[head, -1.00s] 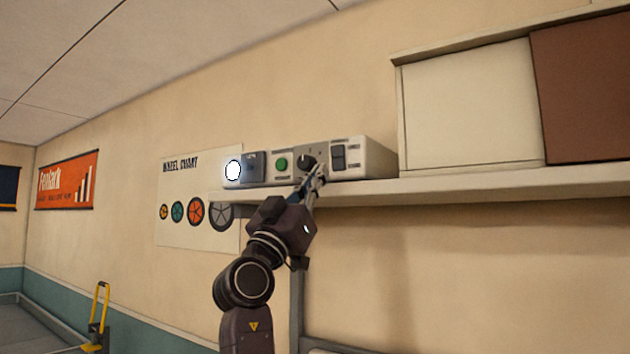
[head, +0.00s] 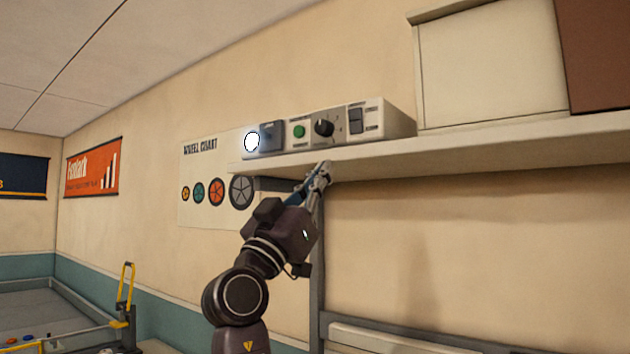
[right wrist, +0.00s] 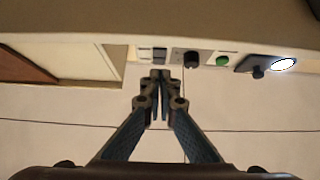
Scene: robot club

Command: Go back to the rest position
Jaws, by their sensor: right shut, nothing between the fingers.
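My right gripper (head: 322,172) is shut and empty. In the head view it points up, just below the front edge of the shelf and under the control box. In the right wrist view its two fingers (right wrist: 160,76) meet at the tips. The white control box (head: 402,118) stands on the shelf, with a lit white lamp (head: 251,141), a green button (head: 299,131), a black knob (head: 323,127) and a rocker switch (head: 355,120). A gap shows between the fingertips and the knob in the head view. My left gripper is not in view.
The shelf (head: 470,153) runs along the wall above my right arm, with a cream cabinet (head: 490,70) and a brown panel at right. A grey post (head: 317,260) stands behind the arm. A yellow-handled frame (head: 125,290) is at lower left.

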